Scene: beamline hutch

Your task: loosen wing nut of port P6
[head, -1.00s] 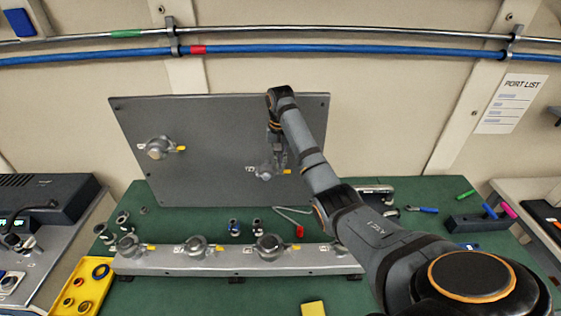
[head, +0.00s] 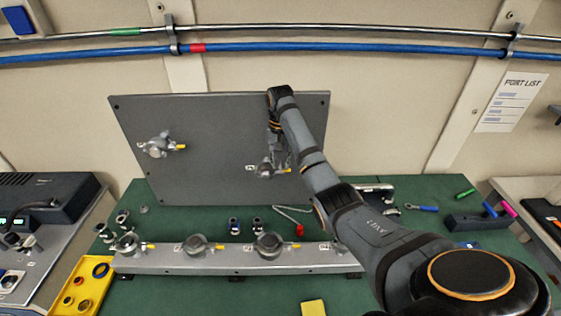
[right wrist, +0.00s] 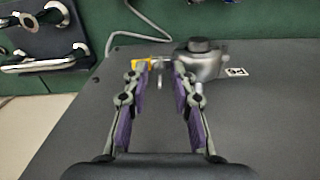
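A grey upright panel (head: 205,120) carries two clamped ports. The right-hand port (head: 264,169) has a metal clamp, a yellow tag and a small white label too small to read. My right gripper (head: 279,160) is at this port, reaching down from above. In the right wrist view, the port's round dark cap and clamp (right wrist: 203,62) lie just beyond the fingertips. My right gripper (right wrist: 162,70) is open, with its purple-padded fingers on either side of the slim wing nut and bolt (right wrist: 160,68). I cannot tell whether the pads touch it. My left gripper is not in view.
The other panel port (head: 157,147) is at the left. A grey rail (head: 225,262) with several clamped ports stands in front. Small fittings, a red-tipped tool (head: 299,229) and a yellow tray (head: 84,298) lie around. A port list (head: 510,103) hangs on the wall.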

